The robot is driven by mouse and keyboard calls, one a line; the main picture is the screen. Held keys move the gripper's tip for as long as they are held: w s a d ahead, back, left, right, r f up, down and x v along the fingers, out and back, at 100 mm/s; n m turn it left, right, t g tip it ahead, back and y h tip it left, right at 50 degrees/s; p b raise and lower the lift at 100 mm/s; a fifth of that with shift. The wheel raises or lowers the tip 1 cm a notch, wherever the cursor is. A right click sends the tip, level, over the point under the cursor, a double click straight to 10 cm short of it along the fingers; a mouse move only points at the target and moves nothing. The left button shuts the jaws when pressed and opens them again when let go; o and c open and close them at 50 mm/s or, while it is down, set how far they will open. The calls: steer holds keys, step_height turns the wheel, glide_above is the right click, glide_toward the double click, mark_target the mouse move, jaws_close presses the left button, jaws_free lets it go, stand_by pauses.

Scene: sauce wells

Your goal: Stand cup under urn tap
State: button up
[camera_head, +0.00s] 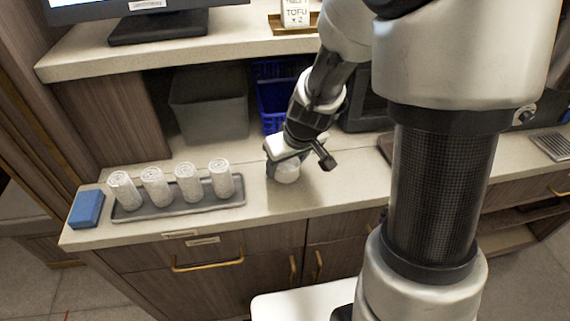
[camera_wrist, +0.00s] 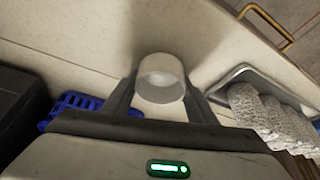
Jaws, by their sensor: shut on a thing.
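A small whitish, translucent cup (camera_head: 287,171) is at my gripper on the counter, right of the tray of rolls. In the wrist view the cup (camera_wrist: 161,78) sits between the two fingers of my gripper (camera_wrist: 160,98), which is shut on it. My gripper (camera_head: 285,163) also shows in the head view, low over the counter. I cannot tell whether the cup's base touches the counter. No urn or tap can be made out in either view.
A grey tray (camera_head: 180,209) holds several white rolls (camera_head: 187,183). A blue block (camera_head: 86,209) lies at its left. A grey bin (camera_head: 209,104) and a blue basket (camera_head: 270,98) stand under the shelf (camera_head: 215,47). The counter (camera_head: 255,204) between tray and gripper is clear.

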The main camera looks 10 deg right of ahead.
steer(key=shift+f+b, duration=0.25)
steer(key=shift+b, duration=0.05)
steer(key=o, duration=1.1)
steer(key=shift+r, duration=0.1)
steer(key=shift+r, duration=0.1)
